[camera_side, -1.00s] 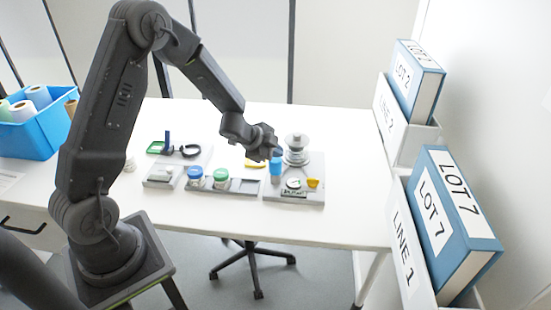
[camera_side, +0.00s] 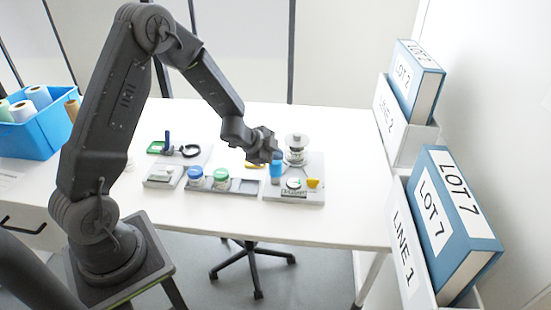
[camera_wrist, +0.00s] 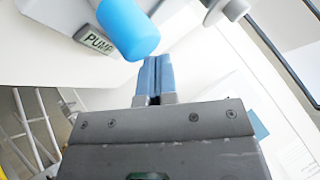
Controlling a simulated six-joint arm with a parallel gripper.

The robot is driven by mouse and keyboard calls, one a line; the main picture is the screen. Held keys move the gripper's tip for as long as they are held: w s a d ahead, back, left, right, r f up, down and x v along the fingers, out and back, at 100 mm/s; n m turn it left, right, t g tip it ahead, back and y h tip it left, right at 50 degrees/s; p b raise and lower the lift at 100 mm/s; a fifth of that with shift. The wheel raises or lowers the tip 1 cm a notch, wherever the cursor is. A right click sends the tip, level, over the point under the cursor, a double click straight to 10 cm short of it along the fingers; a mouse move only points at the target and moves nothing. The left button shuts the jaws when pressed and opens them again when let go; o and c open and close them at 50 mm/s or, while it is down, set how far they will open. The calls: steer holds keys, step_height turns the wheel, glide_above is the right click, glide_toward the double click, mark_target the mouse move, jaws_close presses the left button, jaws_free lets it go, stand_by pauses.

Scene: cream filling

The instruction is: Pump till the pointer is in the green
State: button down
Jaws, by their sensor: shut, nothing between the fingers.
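A blue cylinder (camera_side: 275,172) stands upright on the grey pump board (camera_side: 312,198) at the right of the table. In the wrist view the blue cylinder (camera_wrist: 128,28) is large, just beyond and left of my fingertips, near a plate reading PUMP (camera_wrist: 98,43). My gripper (camera_side: 279,157) is at the top of the cylinder in the side view; its blue fingers (camera_wrist: 157,66) are together with nothing between them. I cannot tell whether they touch the cylinder. A small round white dial (camera_side: 293,183) sits on the board; its pointer and any green zone are too small to read.
A silver round-topped device (camera_side: 296,148) stands behind, and a yellow piece (camera_side: 313,183) sits on the board's right. Two jars with blue (camera_side: 195,173) and green (camera_side: 221,174) lids stand in a tray to the left. The table's front is clear.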

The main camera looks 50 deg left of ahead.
steer(key=shift+f, duration=0.45)
stand_by(0.3)
steer(key=shift+r, duration=1.65)
step_height(320, 180, up, 6)
stand_by(2.6)
glide_above(276, 162)
steer(key=shift+s+f, duration=0.1)
steer(key=shift+f, duration=2.95)
